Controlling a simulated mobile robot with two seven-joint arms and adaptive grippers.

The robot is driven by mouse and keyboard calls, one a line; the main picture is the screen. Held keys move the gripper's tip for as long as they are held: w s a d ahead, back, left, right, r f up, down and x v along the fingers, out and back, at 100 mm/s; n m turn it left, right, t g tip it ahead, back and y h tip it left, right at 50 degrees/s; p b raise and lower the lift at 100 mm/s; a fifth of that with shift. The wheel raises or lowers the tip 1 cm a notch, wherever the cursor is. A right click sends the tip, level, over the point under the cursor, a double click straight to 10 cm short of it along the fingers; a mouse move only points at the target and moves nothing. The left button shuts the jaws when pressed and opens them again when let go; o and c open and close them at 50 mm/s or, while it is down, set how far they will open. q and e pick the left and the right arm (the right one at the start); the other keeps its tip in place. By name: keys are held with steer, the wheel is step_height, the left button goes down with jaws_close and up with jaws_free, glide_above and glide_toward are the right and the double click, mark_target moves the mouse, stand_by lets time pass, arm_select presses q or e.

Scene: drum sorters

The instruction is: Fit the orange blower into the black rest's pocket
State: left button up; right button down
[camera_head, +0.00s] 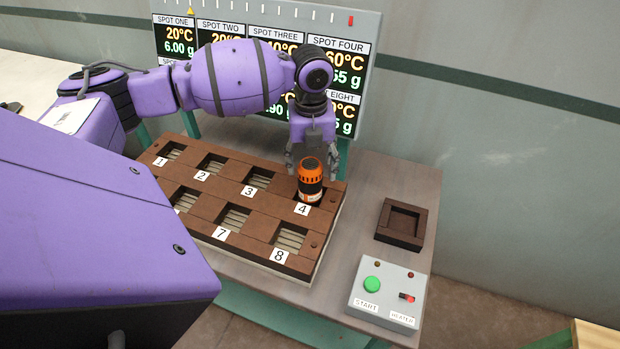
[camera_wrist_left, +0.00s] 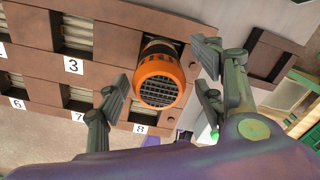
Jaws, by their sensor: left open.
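The orange blower (camera_head: 310,178), with a black band and a dark grille on its end, stands upright at spot 4 of the brown slotted board. It also shows in the left wrist view (camera_wrist_left: 160,80), between the fingers. My left gripper (camera_head: 312,166) is open, reaching down over the blower with fingers on both sides of it. In the left wrist view, gaps show between the fingers and the blower. The black rest (camera_head: 421,226), a dark square frame with an empty square pocket, lies on the table to the right of the board. My right gripper is out of view.
The brown board (camera_head: 212,178) has numbered slots, the others in sight empty. A control box (camera_head: 390,292) with a green START button and a red HEATER switch stands in front of the rest. A display panel (camera_head: 367,50) stands behind the board. Bare table lies between board and rest.

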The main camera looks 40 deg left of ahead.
mark_target(309, 184)
arm_select(q)
steer(key=shift+s+d+f, duration=0.1)
steer(key=shift+s+f, duration=0.15)
steer(key=shift+f, duration=0.7)
steer(key=f, duration=0.5)
steer(key=shift+s+f, duration=0.1)
steer(key=shift+s, duration=0.1)
steer(key=shift+c, duration=0.5)
jaws_close()
